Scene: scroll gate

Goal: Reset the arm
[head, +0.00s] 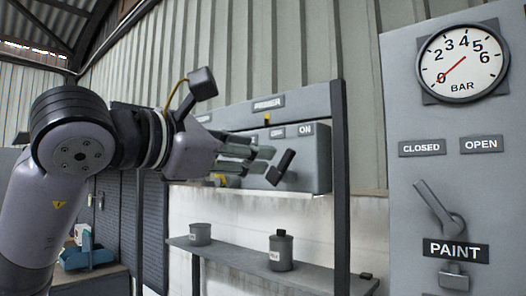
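My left arm comes in from the left, and my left gripper (258,161) is in front of a grey switch box (312,168) marked ON. Its fingers point right and look spread, with nothing visible between them. A dark lever (281,167) on the box is just right of the fingertips. In the picture there is a small gap, but I cannot tell the distance in depth. The fingers and wrist hide the left part of the box. My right gripper is not in view.
A grey panel at right carries a pressure gauge (462,63) with its needle near 0, CLOSED and OPEN labels, and a PAINT handle (439,208). Below the box, a shelf (250,256) holds a dark-capped can (281,252) and a small tin (200,234). A dark post (342,200) stands right of the box.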

